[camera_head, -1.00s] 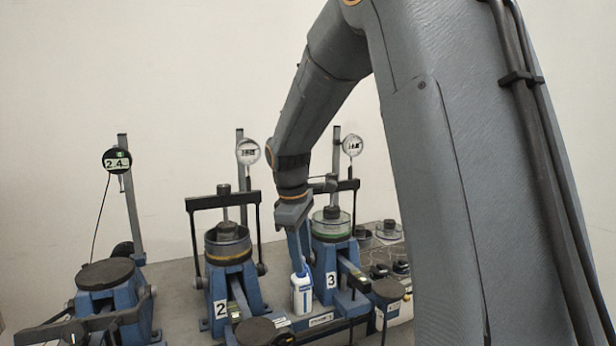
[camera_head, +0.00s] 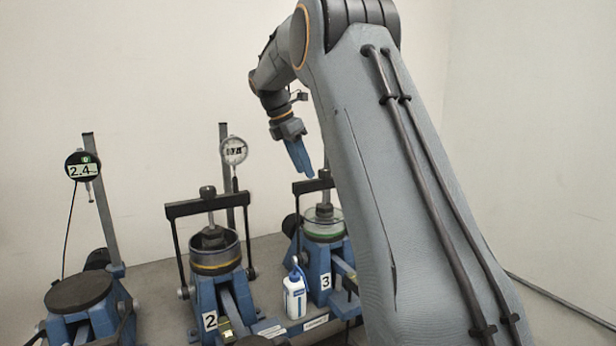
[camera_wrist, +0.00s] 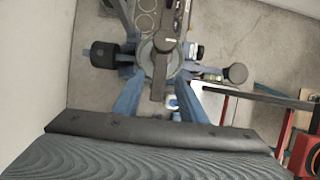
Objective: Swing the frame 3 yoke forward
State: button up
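Frame 3 (camera_head: 318,262), a blue stand with a "3" label, stands right of centre in the head view, its right side hidden behind my arm. Its black yoke crossbar (camera_head: 311,186) is raised above the round cell with the green band (camera_head: 322,228). My gripper (camera_head: 307,173) hangs above the crossbar, apart from it, fingers pointing down. In the wrist view my gripper (camera_wrist: 158,82) is open, its two blue fingers spread apart. The dark crossbar (camera_wrist: 158,86) shows below and between them, with nothing held.
Frame 2 (camera_head: 208,290) with its own raised yoke (camera_head: 212,204) stands to the left, and a stand with a 2.4 display (camera_head: 83,166) farther left. A white bottle (camera_head: 295,294) stands between frames 2 and 3.

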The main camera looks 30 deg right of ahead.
aim_at(308, 181)
jog(key=shift+p+x, duration=0.7)
jog(key=shift+x, duration=1.6)
jog(key=shift+a, duration=0.1)
grip_shut()
